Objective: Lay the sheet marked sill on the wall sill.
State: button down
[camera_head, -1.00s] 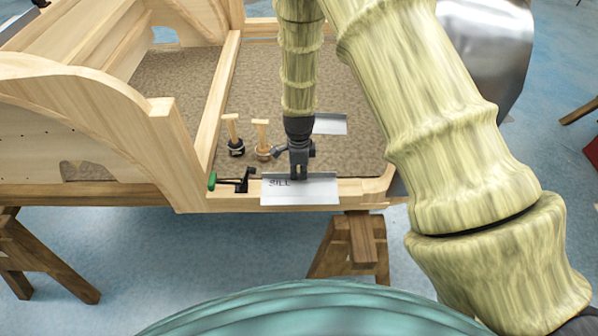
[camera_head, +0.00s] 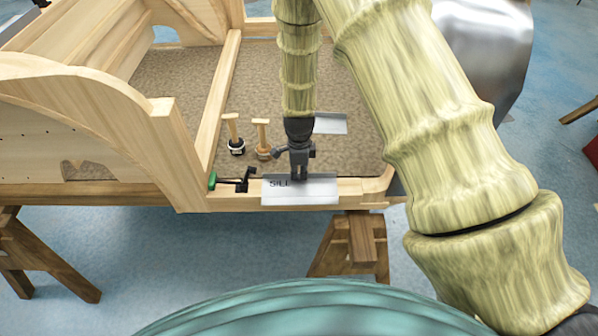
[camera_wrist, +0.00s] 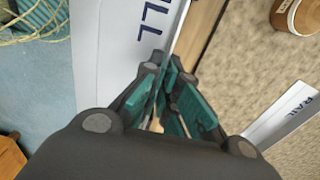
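The metal sheet marked SILL (camera_head: 312,192) lies along the wooden wall sill (camera_head: 355,190), with its lettered face partly overhanging the front edge. Its back flange stands up. My gripper (camera_head: 299,176) points down at the middle of this flange. In the wrist view, the teal finger pads of my gripper (camera_wrist: 174,92) sit close on either side of the flange and look shut on it. The sheet (camera_wrist: 120,70) fills the left of that view, letters facing up. Whether its underside fully touches the sill is hidden.
A green-handled clamp (camera_head: 232,183) sits on the sill just left of the sheet. Two wooden-handled tools (camera_head: 234,135) stand on the carpeted floor behind. A second sheet marked RAIL (camera_wrist: 275,130) lies on the carpet (camera_head: 345,155). The sill's right end is bare.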

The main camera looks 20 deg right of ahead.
jog(key=c, duration=2.2)
grip_release()
jog(key=o, duration=1.2)
jog(key=shift+r, duration=0.1)
jog(key=shift+r+p, duration=2.45)
jog(key=shift+r, duration=1)
jog(key=shift+s+f, duration=0.1)
